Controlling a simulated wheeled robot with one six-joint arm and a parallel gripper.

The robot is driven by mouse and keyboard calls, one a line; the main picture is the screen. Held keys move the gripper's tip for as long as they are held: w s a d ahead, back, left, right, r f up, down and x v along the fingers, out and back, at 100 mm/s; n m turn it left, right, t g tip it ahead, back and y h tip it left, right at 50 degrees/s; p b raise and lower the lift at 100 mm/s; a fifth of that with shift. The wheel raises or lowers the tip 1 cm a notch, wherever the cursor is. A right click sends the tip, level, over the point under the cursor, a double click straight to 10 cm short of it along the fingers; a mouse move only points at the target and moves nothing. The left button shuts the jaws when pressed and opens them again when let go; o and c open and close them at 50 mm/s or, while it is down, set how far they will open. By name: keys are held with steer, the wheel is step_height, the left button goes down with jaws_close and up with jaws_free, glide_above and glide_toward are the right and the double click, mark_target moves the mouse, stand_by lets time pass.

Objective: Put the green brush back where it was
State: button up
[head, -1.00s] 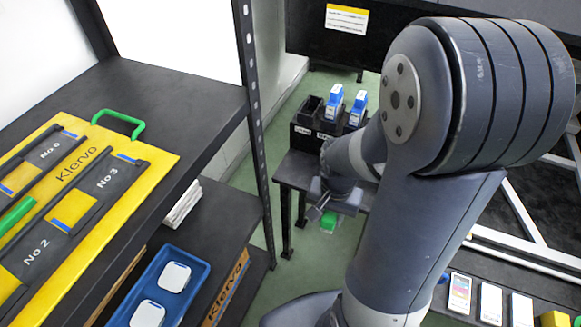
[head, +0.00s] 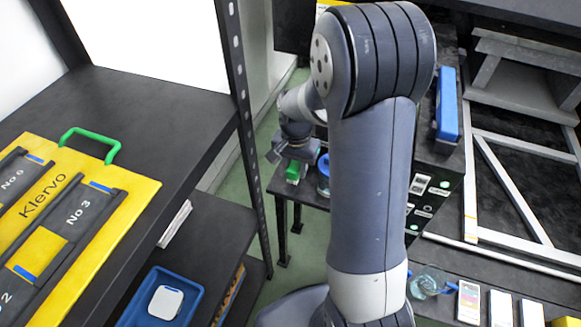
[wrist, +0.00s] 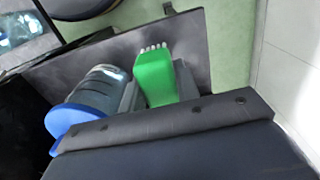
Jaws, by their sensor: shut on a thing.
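The green brush (wrist: 154,78) with pale bristles shows in the wrist view, between the two grey fingers of my gripper (wrist: 158,88). My gripper is shut on it. In the head view the brush is a small green patch (head: 292,172) just below my gripper (head: 290,158), at the left edge of the small dark table (head: 312,192). A yellow Klervo board (head: 140,192) with dark numbered slots and a green handle (head: 90,136) lies on the left shelf. The lower part of the board is cut off by the frame.
A clear jar with a blue lid (wrist: 75,124) stands close beside the brush; it also shows right of my gripper in the head view (head: 323,175). A shelf post (head: 250,150) stands left of my arm. A blue tray (head: 190,290) is on the lower shelf. My arm hides part of the table.

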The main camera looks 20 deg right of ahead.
mark_target(291, 168)
steer(key=shift+w+a, duration=0.15)
steer(key=shift+w, duration=0.55)
steer(key=shift+w+a, duration=0.1)
steer(key=shift+w, duration=0.6)
steer(key=shift+f+b, duration=0.35)
steer(key=shift+f, duration=1.4)
steer(key=shift+f, duration=0.15)
steer(key=o, duration=1)
step_height(291, 168, up, 12)
steer(key=p, duration=0.2)
